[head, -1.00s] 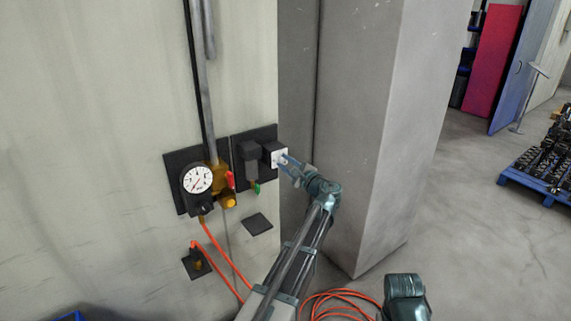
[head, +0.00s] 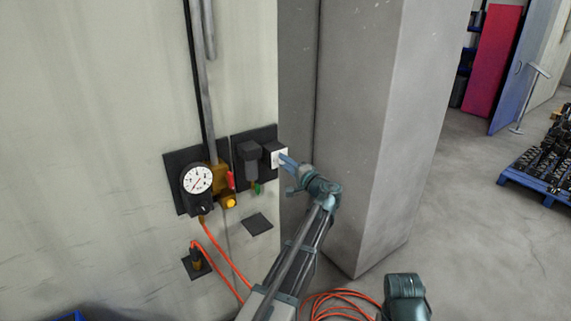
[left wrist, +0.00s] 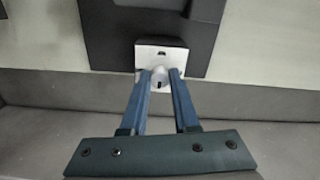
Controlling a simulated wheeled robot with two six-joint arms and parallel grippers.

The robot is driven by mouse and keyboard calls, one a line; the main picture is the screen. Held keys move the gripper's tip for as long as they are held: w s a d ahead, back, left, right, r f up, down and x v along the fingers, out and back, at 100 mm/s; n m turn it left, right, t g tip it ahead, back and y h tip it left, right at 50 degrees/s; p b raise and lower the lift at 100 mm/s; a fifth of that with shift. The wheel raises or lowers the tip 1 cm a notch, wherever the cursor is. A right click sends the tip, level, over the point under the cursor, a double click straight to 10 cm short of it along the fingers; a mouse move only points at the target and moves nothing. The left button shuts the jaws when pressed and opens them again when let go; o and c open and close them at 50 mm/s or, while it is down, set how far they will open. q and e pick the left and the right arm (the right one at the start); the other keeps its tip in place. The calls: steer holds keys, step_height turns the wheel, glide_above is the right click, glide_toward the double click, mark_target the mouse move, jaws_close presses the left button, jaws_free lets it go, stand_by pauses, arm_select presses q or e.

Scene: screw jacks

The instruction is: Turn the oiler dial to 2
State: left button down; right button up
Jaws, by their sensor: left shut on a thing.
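The oiler (head: 250,160) is a dark unit on a black wall plate (head: 240,178), beside the pressure gauge. Its white square dial face (head: 275,158) points toward the right. The small grey dial knob (left wrist: 160,73) shows in the left wrist view, with a dark mark on it. My left gripper (head: 286,160) reaches the dial face from the right. In the left wrist view its two blue fingers (left wrist: 160,80) are shut on the knob, one on each side. The numbers on the dial are too small to read. My right gripper is not in view.
A round white pressure gauge (head: 197,180) with a brass fitting and red lever (head: 230,180) is left of the oiler. Orange hoses (head: 222,258) hang below. A concrete pillar (head: 365,130) stands close on the right. Open floor (head: 480,240) lies beyond it.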

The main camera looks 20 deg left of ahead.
arm_select(q)
steer(key=shift+n, duration=0.6)
steer(key=shift+f, duration=0.1)
steer(key=c, duration=0.7)
jaws_free()
steer(key=shift+o, duration=0.2)
steer(key=shift+d, duration=0.1)
steer(key=v, duration=1.3)
steer(key=shift+s+d, duration=0.2)
steer(key=shift+d, duration=0.05)
steer(key=shift+f, duration=0.1)
